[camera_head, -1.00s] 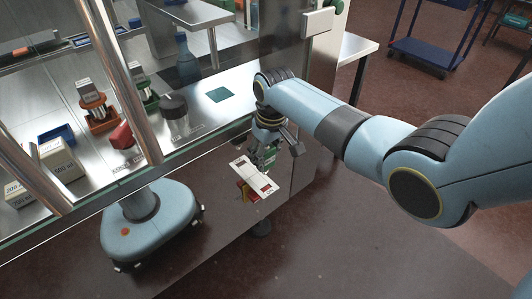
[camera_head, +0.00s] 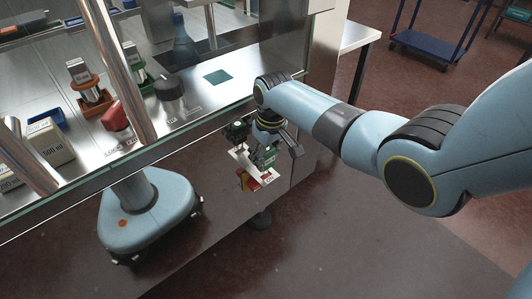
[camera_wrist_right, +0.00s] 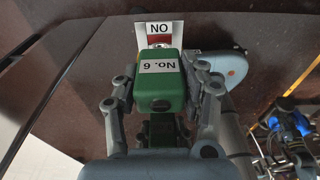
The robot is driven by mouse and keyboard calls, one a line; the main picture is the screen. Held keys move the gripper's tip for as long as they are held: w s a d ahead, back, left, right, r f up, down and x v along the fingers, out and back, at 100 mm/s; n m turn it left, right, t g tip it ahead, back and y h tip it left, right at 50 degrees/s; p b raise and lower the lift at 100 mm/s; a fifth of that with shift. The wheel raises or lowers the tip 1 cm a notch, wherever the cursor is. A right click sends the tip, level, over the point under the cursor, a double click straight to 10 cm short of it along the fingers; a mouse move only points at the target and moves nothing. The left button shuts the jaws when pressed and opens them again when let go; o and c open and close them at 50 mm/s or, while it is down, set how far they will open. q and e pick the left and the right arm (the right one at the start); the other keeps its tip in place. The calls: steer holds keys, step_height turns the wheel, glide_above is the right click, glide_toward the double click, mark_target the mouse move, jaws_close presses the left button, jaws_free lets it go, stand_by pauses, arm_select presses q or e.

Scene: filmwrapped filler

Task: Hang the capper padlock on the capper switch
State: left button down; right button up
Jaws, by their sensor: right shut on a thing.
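My right gripper (camera_head: 266,152) is in front of the bench's front panel and shut on a green padlock (camera_head: 264,158). In the right wrist view, the padlock (camera_wrist_right: 160,88) sits between the two fingers (camera_wrist_right: 163,108), with a white label reading "No. 6". Just beyond it is a switch with a white plate (camera_wrist_right: 158,28) and a red part; its "ON" lettering is upside down there. In the head view the switch plate (camera_head: 239,158) shows yellow and red parts (camera_head: 247,181) below the gripper. The padlock overlaps the plate; I cannot tell whether its shackle passes through the switch. My left gripper is not in view.
A metal post (camera_head: 125,70) and glass edge stand in front. A blue trolley (camera_head: 435,35) stands at the back right on the open floor.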

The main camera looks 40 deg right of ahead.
mark_target(266, 167)
steer(key=shift+f+b, duration=1.25)
steer(key=shift+f, duration=0.7)
steer(key=shift+f, duration=0.3)
steer(key=o, duration=1.4)
steer(key=shift+c, duration=0.2)
